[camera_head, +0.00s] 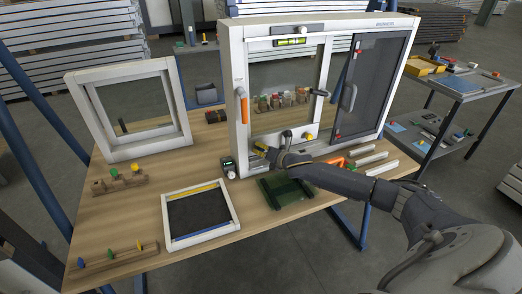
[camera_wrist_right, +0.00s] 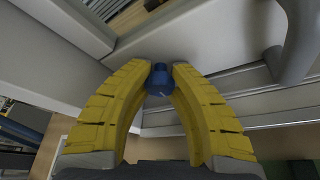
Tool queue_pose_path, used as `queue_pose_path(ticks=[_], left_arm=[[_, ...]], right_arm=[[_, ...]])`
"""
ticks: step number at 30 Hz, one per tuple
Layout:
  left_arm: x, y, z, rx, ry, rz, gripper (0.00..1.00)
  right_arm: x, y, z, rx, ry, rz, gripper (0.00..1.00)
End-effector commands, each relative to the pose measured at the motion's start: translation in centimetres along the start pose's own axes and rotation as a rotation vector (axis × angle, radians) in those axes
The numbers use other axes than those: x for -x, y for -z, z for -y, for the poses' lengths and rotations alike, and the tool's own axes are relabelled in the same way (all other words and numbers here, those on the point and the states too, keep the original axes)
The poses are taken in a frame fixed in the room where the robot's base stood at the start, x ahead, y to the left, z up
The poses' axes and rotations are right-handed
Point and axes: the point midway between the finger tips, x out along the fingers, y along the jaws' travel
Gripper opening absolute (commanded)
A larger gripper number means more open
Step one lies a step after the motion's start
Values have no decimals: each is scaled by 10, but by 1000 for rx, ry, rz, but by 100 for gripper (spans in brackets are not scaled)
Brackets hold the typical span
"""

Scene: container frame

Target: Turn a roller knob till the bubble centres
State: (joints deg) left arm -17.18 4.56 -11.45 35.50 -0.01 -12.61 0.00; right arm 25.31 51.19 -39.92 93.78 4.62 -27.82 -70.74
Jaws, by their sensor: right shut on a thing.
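A white window frame (camera_head: 237,120) stands upright on the wooden workbench, with a sliding dark mesh panel (camera_head: 372,85) on its right side. A spirit level (camera_head: 290,41) with a yellow-green vial is on its top rail; the bubble is too small to place. My right gripper (camera_head: 268,152) is at the frame's lower rail, left of centre. In the right wrist view its yellow fingers (camera_wrist_right: 164,72) are shut on a small blue roller knob (camera_wrist_right: 159,82) at the frame. The knob is hidden by the gripper in the head view. My left gripper is not in view.
An orange handle (camera_head: 244,107) sticks out on the frame's left post. A dark green piece (camera_head: 287,191) lies below my right wrist.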

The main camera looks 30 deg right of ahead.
Motion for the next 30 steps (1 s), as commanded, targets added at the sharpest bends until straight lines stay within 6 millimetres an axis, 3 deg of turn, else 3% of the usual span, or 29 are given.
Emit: queue_pose_path(ticks=[15,30], left_arm=[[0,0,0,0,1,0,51],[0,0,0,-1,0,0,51]], right_arm=[[0,5,2,-338,-137,-6,0],[0,5,1,-459,-188,-7,0]])
